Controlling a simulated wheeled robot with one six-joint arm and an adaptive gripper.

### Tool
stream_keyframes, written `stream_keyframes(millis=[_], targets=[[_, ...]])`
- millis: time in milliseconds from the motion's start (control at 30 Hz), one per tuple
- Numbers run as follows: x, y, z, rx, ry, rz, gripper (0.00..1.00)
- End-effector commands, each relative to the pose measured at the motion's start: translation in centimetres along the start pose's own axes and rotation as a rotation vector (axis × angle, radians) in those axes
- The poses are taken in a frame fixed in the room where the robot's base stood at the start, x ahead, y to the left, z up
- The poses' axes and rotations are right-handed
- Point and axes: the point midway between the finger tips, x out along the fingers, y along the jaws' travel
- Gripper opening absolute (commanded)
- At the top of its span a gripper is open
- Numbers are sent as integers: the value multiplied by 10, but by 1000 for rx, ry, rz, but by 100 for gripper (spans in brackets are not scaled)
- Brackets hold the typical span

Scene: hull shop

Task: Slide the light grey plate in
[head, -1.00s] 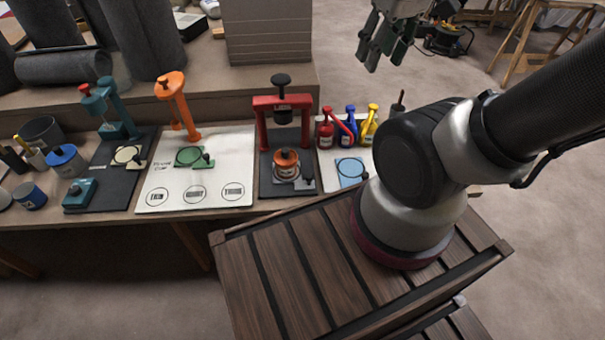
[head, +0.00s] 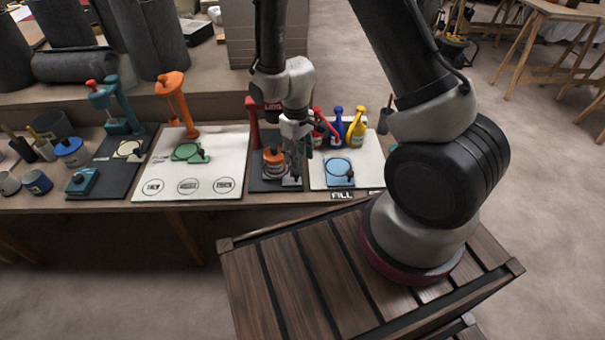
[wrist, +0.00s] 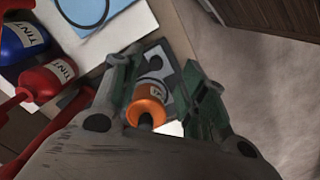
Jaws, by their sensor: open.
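The light grey plate (head: 291,182) lies on the dark board under the red press (head: 252,122), at the board's front right. My gripper (head: 297,155) points down over the plate, right of the can, and hides part of both press and plate. In the wrist view my green fingers are spread apart (wrist: 160,63), with the grey plate (wrist: 164,52) and its dark round knob between and beyond them. The orange can (wrist: 148,105) shows nearer. I cannot tell whether a finger touches the plate.
Red, blue (head: 337,127) and yellow (head: 357,131) tint bottles stand close right of my gripper. A blue plate (head: 339,170) lies on the white board there. Left are a green plate (head: 188,153), an orange stand (head: 173,100) and a teal press (head: 112,105).

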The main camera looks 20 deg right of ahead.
Motion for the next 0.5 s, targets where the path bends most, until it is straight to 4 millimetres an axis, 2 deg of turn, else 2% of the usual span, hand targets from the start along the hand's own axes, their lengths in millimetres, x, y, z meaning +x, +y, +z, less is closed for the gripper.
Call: stream_keyframes(millis=[167,500], targets=[[9,1,-12,-13,51,5,42],[63,2,-13,-13,46,5,42]])
